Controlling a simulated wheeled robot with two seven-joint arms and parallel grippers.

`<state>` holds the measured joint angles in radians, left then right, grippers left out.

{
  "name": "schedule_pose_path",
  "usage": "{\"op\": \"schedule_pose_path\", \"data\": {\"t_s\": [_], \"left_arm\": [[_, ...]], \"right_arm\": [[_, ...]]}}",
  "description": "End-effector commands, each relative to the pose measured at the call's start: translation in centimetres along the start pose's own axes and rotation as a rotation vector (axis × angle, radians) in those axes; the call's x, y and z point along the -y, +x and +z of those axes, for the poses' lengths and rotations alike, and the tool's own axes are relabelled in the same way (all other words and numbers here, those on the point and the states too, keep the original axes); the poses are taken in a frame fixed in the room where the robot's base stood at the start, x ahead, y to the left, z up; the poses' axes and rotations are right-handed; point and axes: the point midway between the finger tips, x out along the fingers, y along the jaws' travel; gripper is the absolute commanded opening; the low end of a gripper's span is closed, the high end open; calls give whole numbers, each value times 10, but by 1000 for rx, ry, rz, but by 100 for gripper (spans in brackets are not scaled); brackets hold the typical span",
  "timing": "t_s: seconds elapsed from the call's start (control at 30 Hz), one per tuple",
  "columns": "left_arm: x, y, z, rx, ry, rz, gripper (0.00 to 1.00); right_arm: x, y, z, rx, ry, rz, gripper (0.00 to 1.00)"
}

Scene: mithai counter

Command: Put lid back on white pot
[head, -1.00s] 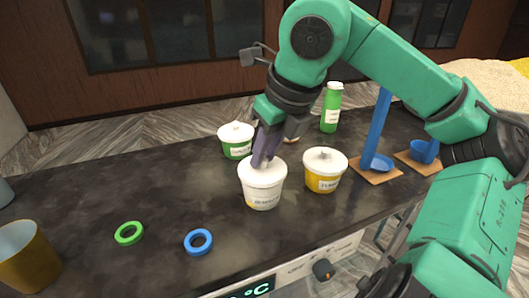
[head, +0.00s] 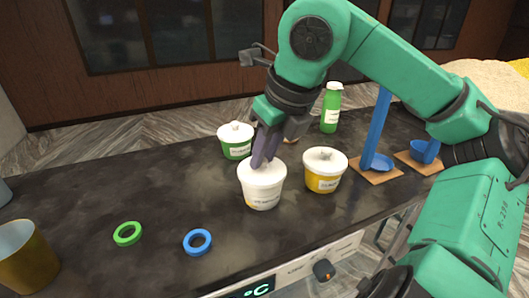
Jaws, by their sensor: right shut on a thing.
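The white pot (head: 263,195) stands upright on the dark counter, its label facing front. Its white lid (head: 262,172) sits at the top of the pot; I cannot tell whether it is fully seated. My right gripper (head: 264,163) points down from above, shut at the middle of the lid; its fingers hide the knob. My left gripper is not in view.
A green pot (head: 237,149) stands behind, and a yellow pot (head: 324,181) stands close to the right, both lidded. A green bottle (head: 331,110) and a blue scale (head: 376,140) are farther right.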

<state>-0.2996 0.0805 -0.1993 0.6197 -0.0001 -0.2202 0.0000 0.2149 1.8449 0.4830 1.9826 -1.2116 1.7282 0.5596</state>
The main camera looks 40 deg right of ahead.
Motion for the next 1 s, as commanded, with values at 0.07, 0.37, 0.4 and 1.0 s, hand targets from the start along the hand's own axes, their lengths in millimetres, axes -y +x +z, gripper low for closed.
{"op": "schedule_pose_path", "data": {"t_s": [0.07,0.37,0.4,1.0], "left_arm": [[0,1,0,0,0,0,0],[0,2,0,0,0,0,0],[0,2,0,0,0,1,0],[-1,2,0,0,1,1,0]], "right_arm": [[0,0,0,0,0,0,0],[0,0,0,1,0,0,0],[0,0,0,0,0,0,0],[0,0,0,0,0,0,89]]}}
